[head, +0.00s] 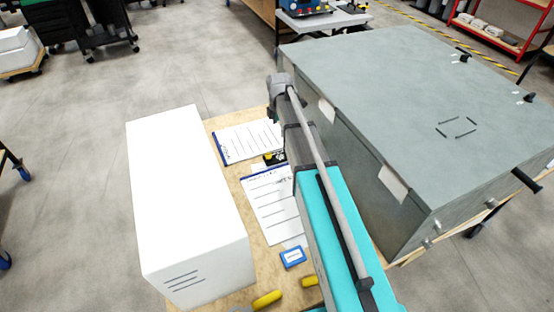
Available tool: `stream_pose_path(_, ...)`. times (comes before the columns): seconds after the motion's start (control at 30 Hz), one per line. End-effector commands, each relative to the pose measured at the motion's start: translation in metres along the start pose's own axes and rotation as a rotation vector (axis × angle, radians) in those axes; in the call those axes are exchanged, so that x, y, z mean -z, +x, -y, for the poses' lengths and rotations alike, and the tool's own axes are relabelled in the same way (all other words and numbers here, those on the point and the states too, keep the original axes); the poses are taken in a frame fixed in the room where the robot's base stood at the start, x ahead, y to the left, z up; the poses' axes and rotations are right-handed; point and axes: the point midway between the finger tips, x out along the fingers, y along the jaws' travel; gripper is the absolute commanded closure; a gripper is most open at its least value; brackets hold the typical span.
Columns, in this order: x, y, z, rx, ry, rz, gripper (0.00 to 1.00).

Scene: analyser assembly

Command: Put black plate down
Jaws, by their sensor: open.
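A small, flat black piece (275,157) with a yellow mark and pale print lies between two paper sheets on the wooden table top. It is partly covered by my arm, and I cannot tell whether it is the black plate. No other black plate can be made out.
A white box (185,190) stands on the table's left. The grey cabinet (400,80) fills the right. Lined sheets (245,141), a blue-and-white box (292,257) and yellow-handled tools (267,299) lie between them. Open floor (190,50) is beyond.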

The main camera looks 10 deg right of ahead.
Motion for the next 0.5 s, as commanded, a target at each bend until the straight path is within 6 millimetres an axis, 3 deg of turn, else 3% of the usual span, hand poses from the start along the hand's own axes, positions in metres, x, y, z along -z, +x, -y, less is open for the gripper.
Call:
stream_pose_path(0.27,-0.001,0.002,0.0,0.0,0.003,0.0,0.0)
stream_pose_path(0.5,-0.001,0.015,0.001,0.0,0.004,0.0,0.0)
